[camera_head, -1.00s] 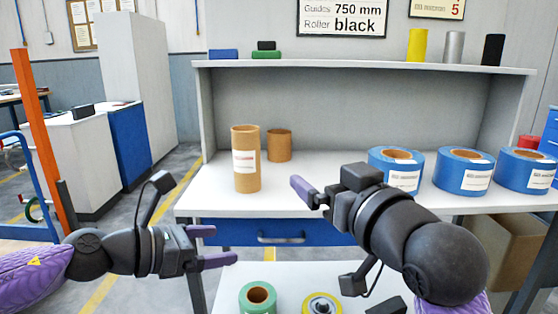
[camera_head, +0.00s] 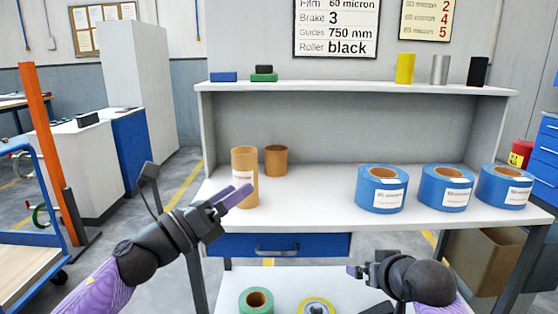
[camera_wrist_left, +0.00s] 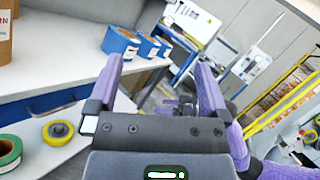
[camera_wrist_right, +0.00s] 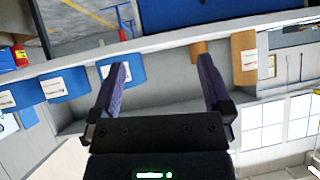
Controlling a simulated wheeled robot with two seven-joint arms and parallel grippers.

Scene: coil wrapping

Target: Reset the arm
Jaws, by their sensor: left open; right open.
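My left gripper (camera_head: 234,196) is raised in front of the bench in the head view, its purple fingers overlapping the tall cardboard tube in the picture. In the left wrist view its two fingers (camera_wrist_left: 160,90) stand apart with nothing between them. My right gripper (camera_head: 358,270) is low at the right, in front of the bench's lower part. In the right wrist view its fingers (camera_wrist_right: 161,85) stand wide apart and empty. Neither gripper holds anything.
The white bench (camera_head: 310,192) bears a tall cardboard tube (camera_head: 244,163), a short tube (camera_head: 276,160) and three blue rolls (camera_head: 381,195). Below are a blue drawer (camera_head: 315,245), a green roll (camera_head: 256,302) and a yellow roll (camera_head: 317,306). An orange post (camera_head: 45,140) stands left.

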